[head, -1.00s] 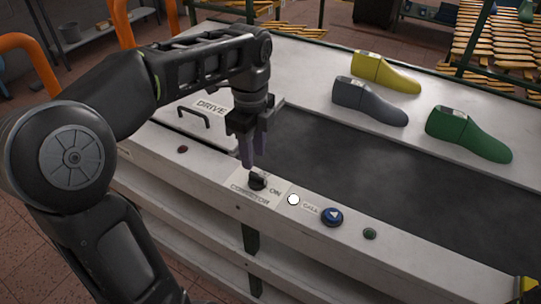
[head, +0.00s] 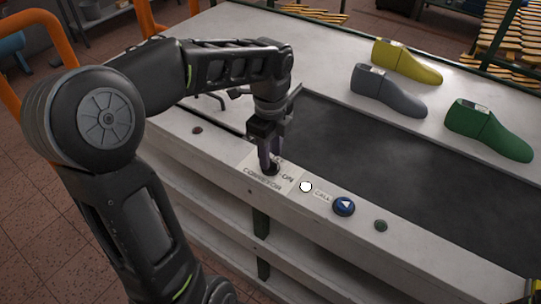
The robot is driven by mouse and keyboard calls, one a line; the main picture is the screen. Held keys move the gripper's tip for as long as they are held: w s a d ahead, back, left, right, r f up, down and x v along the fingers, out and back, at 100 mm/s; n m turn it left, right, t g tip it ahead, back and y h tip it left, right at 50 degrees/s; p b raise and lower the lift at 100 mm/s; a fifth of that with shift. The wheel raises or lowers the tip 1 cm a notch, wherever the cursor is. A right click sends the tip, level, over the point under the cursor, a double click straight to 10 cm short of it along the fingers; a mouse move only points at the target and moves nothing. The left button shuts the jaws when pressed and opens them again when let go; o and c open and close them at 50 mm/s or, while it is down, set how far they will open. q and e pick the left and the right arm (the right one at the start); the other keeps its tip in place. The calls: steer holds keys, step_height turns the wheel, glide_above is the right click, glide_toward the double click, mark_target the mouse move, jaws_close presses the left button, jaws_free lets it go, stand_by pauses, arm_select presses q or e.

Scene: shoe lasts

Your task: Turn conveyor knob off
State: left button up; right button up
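The black conveyor knob (head: 272,170) sits on a pale plate (head: 254,181) marked "CONVEYOR" and "ON", on the front rail of the conveyor bench. My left gripper (head: 269,164) points down at the knob, its fingertips at or around it. The fingers hide much of the knob, so its pointer direction is unclear. I cannot tell whether the fingers are closed on it.
Yellow (head: 408,62), grey (head: 388,91) and green (head: 489,131) shoe lasts lie beyond the dark belt (head: 400,160).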

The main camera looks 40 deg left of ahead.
arm_select(q)
steer(key=shift+f, duration=0.8)
jaws_close()
